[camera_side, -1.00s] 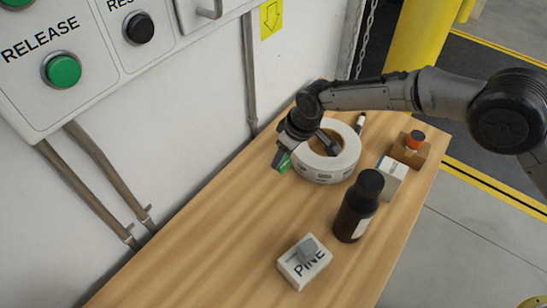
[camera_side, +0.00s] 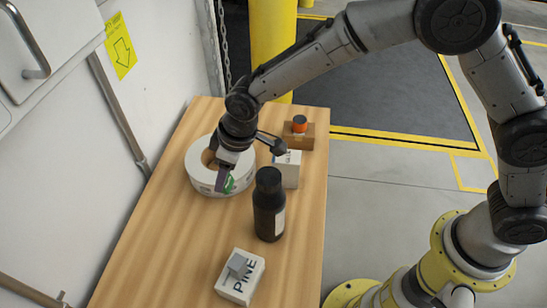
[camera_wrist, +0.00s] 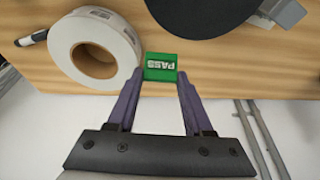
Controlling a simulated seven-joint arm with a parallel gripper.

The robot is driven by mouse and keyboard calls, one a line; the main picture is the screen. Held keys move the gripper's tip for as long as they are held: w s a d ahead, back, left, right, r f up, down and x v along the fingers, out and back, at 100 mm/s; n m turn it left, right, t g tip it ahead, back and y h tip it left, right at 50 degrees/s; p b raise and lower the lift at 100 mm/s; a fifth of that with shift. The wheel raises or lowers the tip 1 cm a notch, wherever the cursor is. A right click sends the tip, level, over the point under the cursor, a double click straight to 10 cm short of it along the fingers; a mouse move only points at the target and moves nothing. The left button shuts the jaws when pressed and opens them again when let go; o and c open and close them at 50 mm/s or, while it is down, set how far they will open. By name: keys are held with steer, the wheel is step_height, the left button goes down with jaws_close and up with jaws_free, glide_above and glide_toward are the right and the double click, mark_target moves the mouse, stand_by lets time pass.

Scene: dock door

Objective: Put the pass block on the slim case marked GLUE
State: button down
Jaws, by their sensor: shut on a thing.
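My gripper (camera_wrist: 155,80) is shut on the green pass block (camera_wrist: 160,67), its lettering facing the wrist camera. In the side view my gripper (camera_side: 222,178) points down, and the block (camera_side: 229,183) shows as a small green patch in front of the tape roll. A slim white case marked PINE (camera_side: 232,286) lies at the near end of the table with a grey block (camera_side: 238,265) on it. Another white case (camera_side: 288,172) stands behind the bottle; its marking is not readable. I cannot make out the word GLUE anywhere.
A white tape roll (camera_side: 205,180) is close beside the held block. A dark bottle (camera_side: 268,208) stands upright between the two white cases. A brown box with an orange-topped item (camera_side: 300,124) is farther back. The wooden table (camera_side: 170,235) is clear at the left front.

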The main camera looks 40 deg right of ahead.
steer(key=s+d+r+m, duration=0.1)
steer(key=s+d+r, duration=0.25)
steer(key=d, duration=0.45)
steer(key=s+d+r+m+h, duration=0.1)
steer(key=s+d+r, duration=0.25)
steer(key=d, duration=0.35)
steer(key=s+d+r+m, duration=0.1)
steer(key=s+d+r, duration=0.2)
steer(key=s+d, duration=0.35)
glide_above(288, 157)
steer(key=shift+t, duration=0.3)
step_height(288, 157, down, 10)
steer(key=shift+s+d, duration=0.1)
steer(key=shift+s, duration=0.05)
steer(key=shift+f, duration=1.65)
steer(key=shift+f, duration=0.2)
steer(key=shift+c, duration=1.5)
jaws_free()
steer(key=shift+r, duration=0.1)
